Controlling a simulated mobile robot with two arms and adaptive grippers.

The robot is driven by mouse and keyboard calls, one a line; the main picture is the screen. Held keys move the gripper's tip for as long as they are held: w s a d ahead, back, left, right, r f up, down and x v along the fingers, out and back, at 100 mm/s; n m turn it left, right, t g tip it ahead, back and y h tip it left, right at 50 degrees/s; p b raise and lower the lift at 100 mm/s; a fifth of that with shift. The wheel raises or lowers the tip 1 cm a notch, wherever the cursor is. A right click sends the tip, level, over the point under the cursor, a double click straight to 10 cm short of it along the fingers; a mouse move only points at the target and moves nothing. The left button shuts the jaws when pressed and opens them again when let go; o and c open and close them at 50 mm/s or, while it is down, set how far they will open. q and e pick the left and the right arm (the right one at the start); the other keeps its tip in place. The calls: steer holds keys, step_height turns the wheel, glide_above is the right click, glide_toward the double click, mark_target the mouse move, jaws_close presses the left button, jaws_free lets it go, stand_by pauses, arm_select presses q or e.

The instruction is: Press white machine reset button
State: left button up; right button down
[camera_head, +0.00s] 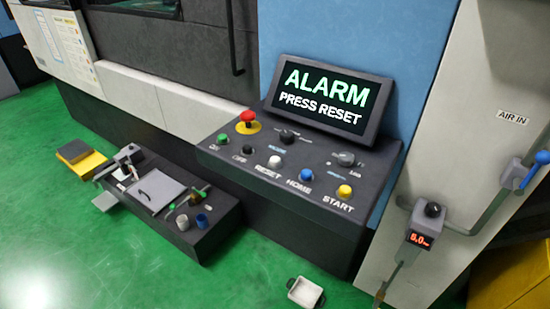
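The white reset button (274,161) sits on the sloped dark control panel (312,178), above the label "RESET". It stands between a black button (247,149) on its left and the blue "HOME" button (306,174) on its right. Nothing covers it. The screen (329,98) behind the panel reads "ALARM PRESS RESET". Neither of my grippers is in view.
A red mushroom button (248,116), black knobs, a green button (221,138) and a yellow "START" button (344,191) share the panel. A low dark bench (206,241) with fixtures stands left. A small white tray (305,292) lies in front. Green floor is open.

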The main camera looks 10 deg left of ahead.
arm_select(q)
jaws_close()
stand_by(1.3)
